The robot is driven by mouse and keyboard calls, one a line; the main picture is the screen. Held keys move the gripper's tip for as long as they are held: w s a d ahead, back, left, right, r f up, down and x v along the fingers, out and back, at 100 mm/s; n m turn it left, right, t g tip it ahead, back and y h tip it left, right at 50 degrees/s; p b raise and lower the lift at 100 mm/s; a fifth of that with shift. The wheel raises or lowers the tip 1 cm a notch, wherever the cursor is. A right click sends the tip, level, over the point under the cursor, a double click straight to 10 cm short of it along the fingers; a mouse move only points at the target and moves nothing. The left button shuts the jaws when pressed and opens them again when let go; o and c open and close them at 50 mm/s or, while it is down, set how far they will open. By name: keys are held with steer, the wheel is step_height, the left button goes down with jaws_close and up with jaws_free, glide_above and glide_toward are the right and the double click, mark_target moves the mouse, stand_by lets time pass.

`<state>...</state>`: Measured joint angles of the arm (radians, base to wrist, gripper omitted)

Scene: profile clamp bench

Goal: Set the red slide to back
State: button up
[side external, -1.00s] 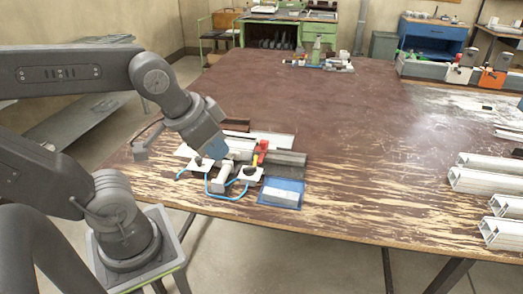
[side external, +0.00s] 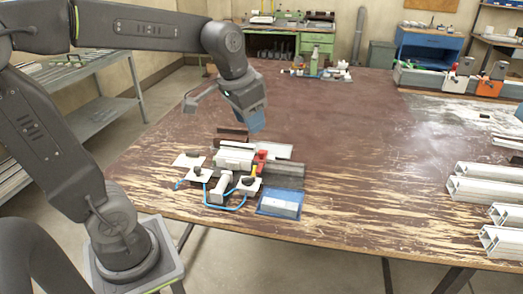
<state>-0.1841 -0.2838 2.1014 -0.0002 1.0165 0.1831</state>
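The red slide (side external: 261,157) is a small red piece on the clamp fixture (side external: 234,159), with a yellow part just in front of it. The fixture has grey and white profiles, white plates with dark knobs and a blue hose. My gripper (side external: 257,126) is above and behind the fixture, apart from the red slide, with its blue tip pointing down. The fingers are too small to tell whether they are open or shut. I see nothing hanging from the gripper.
A blue tray (side external: 282,203) with a pale block lies at the front right of the fixture. White profiles (side external: 487,185) lie at the right edge. Bottles and small items (side external: 315,68) stand at the far end. The middle of the brown table (side external: 350,140) is clear.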

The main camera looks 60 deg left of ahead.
steer(key=w+a+f+g, duration=0.2)
steer(key=w+a+f, duration=0.1)
steer(key=w+a, duration=0.6)
steer(key=g, duration=0.2)
glide_above(262, 151)
step_height(262, 151, down, 6)
steer(key=shift+h, duration=0.3)
step_height(262, 151, down, 14)
steer(key=shift+s+r, duration=0.1)
jaws_close()
